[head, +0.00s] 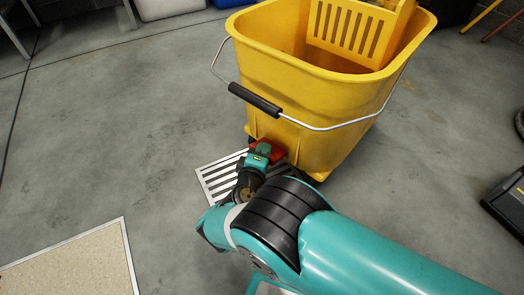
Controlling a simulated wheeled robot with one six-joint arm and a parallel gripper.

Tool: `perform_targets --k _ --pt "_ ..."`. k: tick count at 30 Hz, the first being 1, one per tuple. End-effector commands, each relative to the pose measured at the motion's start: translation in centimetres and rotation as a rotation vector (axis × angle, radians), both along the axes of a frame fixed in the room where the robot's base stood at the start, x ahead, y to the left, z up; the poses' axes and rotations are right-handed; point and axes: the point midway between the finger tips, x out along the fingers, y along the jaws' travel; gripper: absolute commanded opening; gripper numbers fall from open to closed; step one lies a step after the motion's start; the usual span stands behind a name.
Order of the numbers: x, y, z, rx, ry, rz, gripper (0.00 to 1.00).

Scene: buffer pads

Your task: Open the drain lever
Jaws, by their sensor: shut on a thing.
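A yellow mop bucket (320,110) with a wire handle and black grip stands on the floor at top centre. A red drain lever (276,148) shows low on its front side, near the bottom edge. My gripper (262,152) is at the lever, shut on it. The gripper and wrist hide part of the lever, so its exact angle cannot be told.
A metal floor grate (215,180) lies just in front of the bucket, partly under my wrist. A beige framed mat (75,270) is at bottom left. A dark object (508,200) sits at the right edge. The grey concrete floor at left is mostly clear.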

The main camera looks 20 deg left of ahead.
Motion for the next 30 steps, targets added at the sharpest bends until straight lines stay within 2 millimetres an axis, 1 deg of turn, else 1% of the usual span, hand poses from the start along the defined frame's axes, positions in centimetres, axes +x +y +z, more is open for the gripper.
perform_targets --k 1,12,21,30 --pt "0.0 0.0 0.8 0.009 0.023 0.000 0.02" --pt "0.6 -0.2 2.5 0.103 0.272 -0.001 0.02" --pt "1.2 -0.4 3.0 0.171 0.453 0.000 0.02" --pt "1.5 -0.5 2.9 0.203 0.540 0.000 0.02"
